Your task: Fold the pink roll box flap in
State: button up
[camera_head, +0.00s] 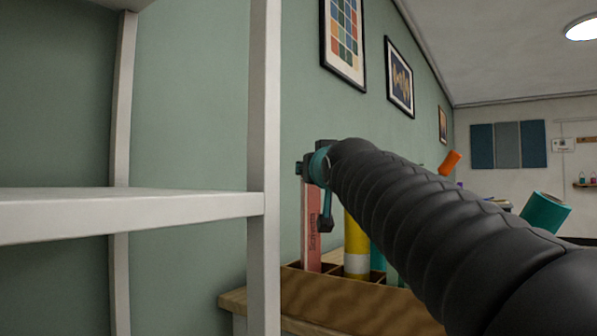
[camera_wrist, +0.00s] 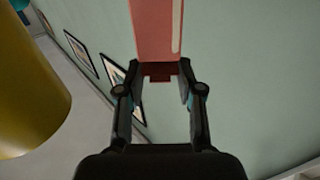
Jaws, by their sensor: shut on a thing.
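The pink roll box (camera_head: 312,240) stands upright in a wooden divided holder (camera_head: 350,298) in the head view, its upper part partly hidden by my gripper (camera_head: 318,185). In the wrist view, the pink box (camera_wrist: 156,32) runs up from between the fingertips of my gripper (camera_wrist: 159,70). The fingers are closed on the box's end, one on each side. A darker red flap (camera_wrist: 158,78) shows at that end, between the fingers. I cannot tell how far it is folded.
A yellow roll (camera_head: 356,240) stands right of the pink box; it looms at left in the wrist view (camera_wrist: 25,85). A white shelf post (camera_head: 264,150) stands close on the left.

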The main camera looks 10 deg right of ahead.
jog(key=shift+f+t, duration=0.15)
jog(key=shift+t, duration=0.25)
jog(key=o, duration=1.2)
jog(key=shift+s, duration=0.15)
jog(key=s, duration=0.4)
jog(key=s+f, duration=0.1)
jog(key=s, duration=0.6)
jog(key=shift+s+f, duration=0.25)
jog(key=shift+s, duration=0.1)
